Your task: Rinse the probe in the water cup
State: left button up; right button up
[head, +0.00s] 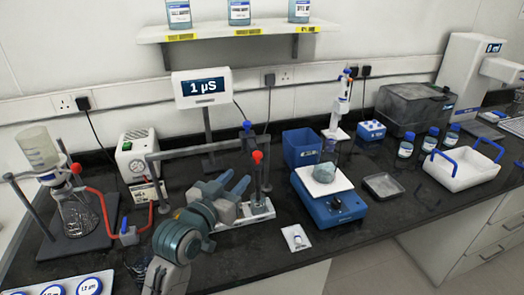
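My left gripper (235,181) reaches in from the bottom, its two blue fingers apart with nothing seen between them. Just right of it, an upright dark piece with a red knob (257,157) stands at a white-based stand (259,209); it may be the probe, but I cannot tell. A conductivity display (205,87) behind reads 1 µS. A small rounded greenish-grey vessel (325,172) sits on the white plate of a blue bench unit (334,204); I cannot tell whether it is the water cup. My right gripper is out of view.
A blue bin (301,148) and a pipette stand (338,105) are behind the bench unit. A filter flask (79,212) and pump (137,158) stand left. A white blue-handled basket (463,172) stands right.

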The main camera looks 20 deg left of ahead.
aim_at(255, 156)
pick_arm(q)
jog(key=w, duration=0.2)
jog(key=w+d+p, duration=0.1)
jog(key=w, duration=0.2)
jog(key=w+p, duration=0.1)
jog(key=w, duration=0.1)
jog(key=shift+w+d+r, duration=0.2)
jog(key=shift+d+r, duration=0.05)
jog(key=shift+r, duration=0.1)
jog(key=shift+w+d+f+p, duration=0.15)
jog(key=shift+w+p, duration=0.35)
jog(key=shift+w, duration=0.65)
jog(key=shift+c, duration=0.6)
grip_shut()
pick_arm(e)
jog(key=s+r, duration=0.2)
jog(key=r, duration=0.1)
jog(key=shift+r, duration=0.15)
